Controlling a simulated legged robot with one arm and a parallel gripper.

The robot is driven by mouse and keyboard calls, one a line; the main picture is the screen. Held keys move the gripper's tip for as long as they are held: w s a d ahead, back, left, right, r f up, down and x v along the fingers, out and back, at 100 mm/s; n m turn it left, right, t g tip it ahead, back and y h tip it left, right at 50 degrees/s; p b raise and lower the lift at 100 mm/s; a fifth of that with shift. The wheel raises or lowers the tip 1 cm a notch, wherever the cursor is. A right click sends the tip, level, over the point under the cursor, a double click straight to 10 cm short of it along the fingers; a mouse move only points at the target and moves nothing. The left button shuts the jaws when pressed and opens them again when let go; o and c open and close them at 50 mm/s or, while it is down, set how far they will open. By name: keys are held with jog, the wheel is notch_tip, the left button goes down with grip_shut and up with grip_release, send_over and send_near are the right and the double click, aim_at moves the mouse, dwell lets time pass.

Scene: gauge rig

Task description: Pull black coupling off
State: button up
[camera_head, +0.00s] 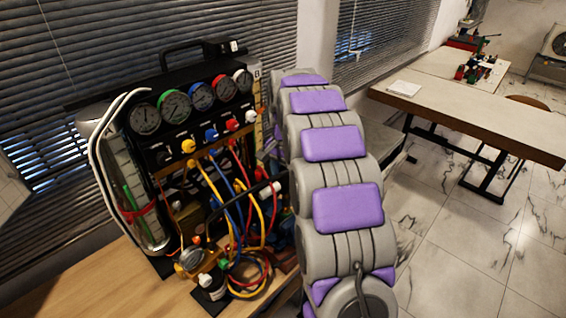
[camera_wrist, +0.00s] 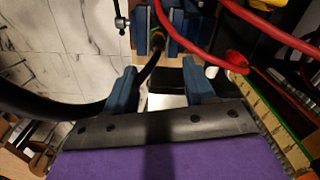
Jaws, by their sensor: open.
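In the wrist view my gripper (camera_wrist: 161,70) is open, its two blue fingers apart, with nothing held between them. A black hose (camera_wrist: 60,108) curves from the left and rises past the left finger to a dark fitting with a greenish ring (camera_wrist: 156,36). This fitting sits between the blue jaws of a vise (camera_wrist: 140,42), beyond my fingertips. I cannot tell for certain whether this fitting is the black coupling. In the head view my arm hides the gripper. The gauge rig (camera_head: 165,75), with a row of round gauges and coloured hoses, stands left of my arm.
Red hoses (camera_wrist: 190,48) cross close to the right finger. A yellow ruler-like strip (camera_wrist: 268,118) lies at the right. In the head view, the rig stands on a wooden table (camera_head: 110,290). A second table (camera_head: 480,105) stands at the right, with open marble floor (camera_head: 440,240) before it.

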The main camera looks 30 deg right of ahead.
aim_at(286, 199)
notch_tip(286, 199, down, 11)
jog(key=shift+d+b, duration=0.15)
jog(key=shift+b, duration=0.65)
jog(key=shift+d, duration=0.1)
jog(key=shift+d, duration=0.2)
jog(key=shift+c, duration=0.8)
jog(key=shift+a, duration=0.1)
grip_shut()
